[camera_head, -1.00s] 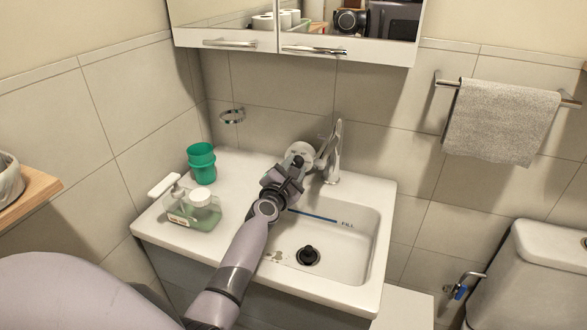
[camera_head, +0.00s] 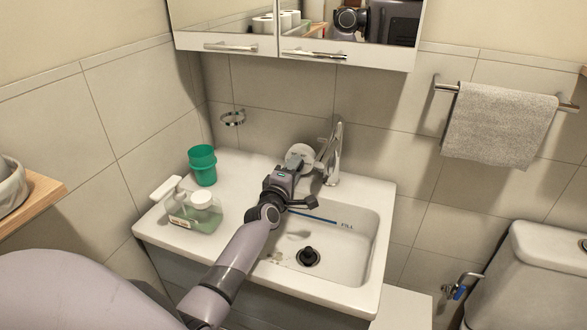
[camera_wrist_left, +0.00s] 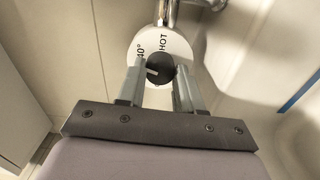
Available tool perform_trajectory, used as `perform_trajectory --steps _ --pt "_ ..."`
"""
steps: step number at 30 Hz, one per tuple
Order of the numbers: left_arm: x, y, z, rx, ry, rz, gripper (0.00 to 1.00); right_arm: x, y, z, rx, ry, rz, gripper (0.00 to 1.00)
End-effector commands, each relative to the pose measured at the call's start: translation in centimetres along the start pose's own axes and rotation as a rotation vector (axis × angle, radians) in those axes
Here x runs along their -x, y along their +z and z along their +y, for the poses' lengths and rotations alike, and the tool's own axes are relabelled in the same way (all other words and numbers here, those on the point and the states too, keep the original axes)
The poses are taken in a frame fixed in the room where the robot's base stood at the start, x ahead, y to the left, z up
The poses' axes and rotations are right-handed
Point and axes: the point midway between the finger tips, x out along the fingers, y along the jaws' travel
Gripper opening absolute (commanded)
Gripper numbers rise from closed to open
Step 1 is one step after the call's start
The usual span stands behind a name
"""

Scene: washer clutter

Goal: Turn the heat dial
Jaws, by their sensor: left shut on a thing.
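The heat dial is a white round plate (camera_wrist_left: 177,42) marked "40°" and "HOT", with a black knob (camera_wrist_left: 160,68) that has a light pointer line. In the head view the white plate (camera_head: 299,155) sits at the wall behind the basin, left of the tap; the knob is hidden there by my gripper. My left gripper (camera_head: 291,168) reaches over the basin to the dial. In the left wrist view its two fingers (camera_wrist_left: 159,74) stand on either side of the black knob, shut on it. My right gripper is not in view.
The chrome tap (camera_head: 333,155) stands close on the right of the dial. The sink basin (camera_head: 355,245) lies below, with a black drain plug (camera_head: 308,257). A mirror cabinet hangs above.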

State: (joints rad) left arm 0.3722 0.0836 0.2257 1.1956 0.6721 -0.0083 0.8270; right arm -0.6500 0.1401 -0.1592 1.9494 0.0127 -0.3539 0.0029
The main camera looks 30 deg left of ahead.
Motion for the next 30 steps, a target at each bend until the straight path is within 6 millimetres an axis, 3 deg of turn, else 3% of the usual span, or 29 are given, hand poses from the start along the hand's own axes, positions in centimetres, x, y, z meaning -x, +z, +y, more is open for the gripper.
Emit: perform_trajectory --steps 12,29,30 --pt "-0.04 -0.15 0.16 -0.204 0.002 0.003 0.05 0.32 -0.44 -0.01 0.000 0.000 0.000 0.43" --pt "-0.06 -0.17 0.18 -0.235 0.003 0.004 0.05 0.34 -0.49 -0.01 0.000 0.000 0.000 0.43" --pt "-0.06 -0.17 0.19 -0.235 0.003 0.004 0.38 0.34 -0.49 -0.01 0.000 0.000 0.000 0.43"
